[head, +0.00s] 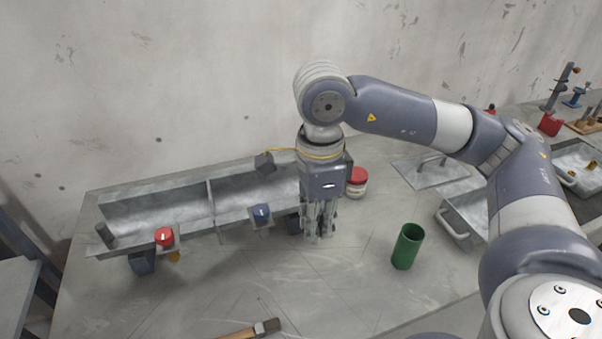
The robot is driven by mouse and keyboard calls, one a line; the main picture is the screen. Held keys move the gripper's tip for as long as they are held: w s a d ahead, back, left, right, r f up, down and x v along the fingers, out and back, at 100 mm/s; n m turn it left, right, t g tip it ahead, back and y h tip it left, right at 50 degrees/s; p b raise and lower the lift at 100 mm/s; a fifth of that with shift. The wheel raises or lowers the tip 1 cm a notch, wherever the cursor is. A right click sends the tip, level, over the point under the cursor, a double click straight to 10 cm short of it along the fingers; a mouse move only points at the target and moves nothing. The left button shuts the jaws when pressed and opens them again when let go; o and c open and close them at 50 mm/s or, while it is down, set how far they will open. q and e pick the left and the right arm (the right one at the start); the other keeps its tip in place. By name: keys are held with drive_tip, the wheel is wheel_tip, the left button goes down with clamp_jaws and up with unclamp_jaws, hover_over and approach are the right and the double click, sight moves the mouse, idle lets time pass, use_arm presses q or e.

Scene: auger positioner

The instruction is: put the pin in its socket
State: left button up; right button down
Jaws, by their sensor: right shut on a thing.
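A long grey metal trough (158,208) stands on the bench at the left. Its front carries a bracket with a red knob (164,237) and one with a blue knob (260,213). My right gripper (319,239) points straight down at the trough's right end. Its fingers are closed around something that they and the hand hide. I cannot make out the pin or its socket, nor whether the held thing is the pin. My left gripper is not in view.
A red-lidded jar (357,182) stands close behind and right of the gripper. A green cup (407,247) stands to the right. A hammer (262,328) lies at the front edge. Metal trays (462,222) are at the right. Bare bench lies in front of the trough.

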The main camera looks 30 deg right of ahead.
drive_tip(key=w+d+p, duration=0.2)
drive_tip(key=w, duration=0.2)
drive_tip(key=w+d+p, duration=0.2)
drive_tip(key=w+d, duration=0.1)
drive_tip(key=w, duration=0.2)
drive_tip(key=w+d+p, duration=0.2)
drive_tip(key=w, duration=0.2)
drive_tip(key=shift+w+d+f, duration=0.25)
drive_tip(key=shift+w+f, duration=0.15)
drive_tip(key=shift+w+d+f+p, duration=0.1)
drive_tip(key=shift+f+p, duration=0.4)
drive_tip(key=shift+p, duration=0.1)
wheel_tip(320, 180, down, 2)
drive_tip(key=shift+f+p, duration=0.1)
drive_tip(key=shift+p, duration=0.5)
drive_tip(key=shift+f, duration=0.2)
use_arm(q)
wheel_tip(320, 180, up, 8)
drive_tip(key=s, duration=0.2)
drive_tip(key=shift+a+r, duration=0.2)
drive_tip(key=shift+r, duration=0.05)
use_arm(e)
drive_tip(key=shift+f, duration=0.1)
